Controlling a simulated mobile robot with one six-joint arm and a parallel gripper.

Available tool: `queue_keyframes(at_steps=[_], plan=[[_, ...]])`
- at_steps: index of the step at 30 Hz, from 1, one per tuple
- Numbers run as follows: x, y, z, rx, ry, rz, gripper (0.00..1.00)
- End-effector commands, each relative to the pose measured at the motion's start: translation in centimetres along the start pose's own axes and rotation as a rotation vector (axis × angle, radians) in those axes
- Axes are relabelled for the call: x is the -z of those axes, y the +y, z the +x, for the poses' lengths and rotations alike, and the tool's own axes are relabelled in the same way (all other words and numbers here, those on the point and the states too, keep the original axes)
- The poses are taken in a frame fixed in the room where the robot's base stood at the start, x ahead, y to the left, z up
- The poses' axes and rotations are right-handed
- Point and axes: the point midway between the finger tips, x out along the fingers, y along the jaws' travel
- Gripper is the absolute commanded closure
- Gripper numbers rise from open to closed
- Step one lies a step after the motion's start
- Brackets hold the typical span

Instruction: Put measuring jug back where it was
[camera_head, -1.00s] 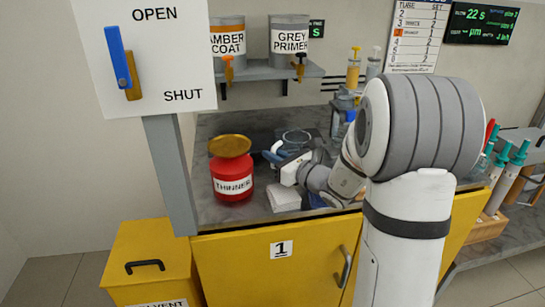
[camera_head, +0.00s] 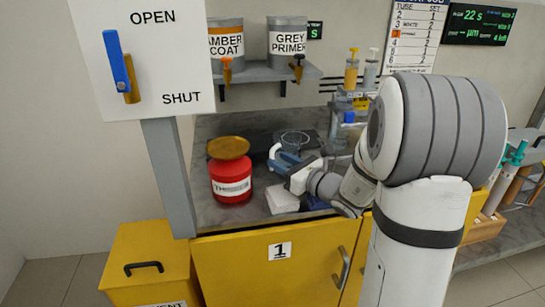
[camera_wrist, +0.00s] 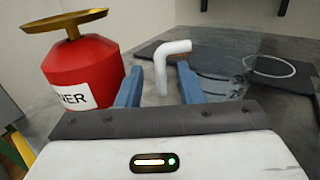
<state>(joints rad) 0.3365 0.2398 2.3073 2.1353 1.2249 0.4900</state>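The measuring jug (camera_wrist: 222,68) is clear, with faint markings and a white bent handle (camera_wrist: 168,62). It stands upright on the grey bench and also shows in the head view (camera_head: 294,142). My gripper (camera_wrist: 160,82) is open, its two blue fingers apart. The handle shows between the fingers with a gap at each side. In the head view my gripper (camera_head: 281,162) is at the handle, low over the bench. A white ring (camera_wrist: 271,66) on a dark mat (camera_wrist: 295,62) shows right of the jug; the jug's base is partly hidden.
A red thinner can (camera_head: 231,183) with a brass dish on top stands close left of my gripper. A white block (camera_head: 282,199) lies at the bench's front. A shelf (camera_head: 262,71) with paint tanks hangs above.

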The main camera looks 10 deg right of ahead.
Motion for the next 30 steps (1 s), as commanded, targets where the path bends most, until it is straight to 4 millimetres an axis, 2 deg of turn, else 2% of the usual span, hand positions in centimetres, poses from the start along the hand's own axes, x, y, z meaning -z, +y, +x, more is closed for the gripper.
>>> queue_keyframes(at_steps=[3, 9, 13, 17, 20, 23, 24, 27, 30], plan=[[-0.1, -0.1, -3.0, 0.006, 0.000, 0.001, 0.67], [-0.1, -0.1, -6.6, 0.003, 0.000, 0.001, 0.67], [-0.1, 0.0, -7.8, 0.001, 0.000, 0.000, 0.67], [0.0, 0.8, -8.2, -0.026, 0.012, -0.017, 0.67], [0.2, 3.1, -7.8, -0.112, 0.051, -0.076, 0.67], [0.7, 7.2, -7.6, -0.267, 0.125, -0.194, 0.67], [1.1, 9.2, -7.8, -0.351, 0.163, -0.261, 0.67], [2.5, 14.2, -9.1, -0.581, 0.261, -0.466, 0.67], [4.2, 18.0, -11.6, -0.813, 0.351, -0.700, 0.67]])
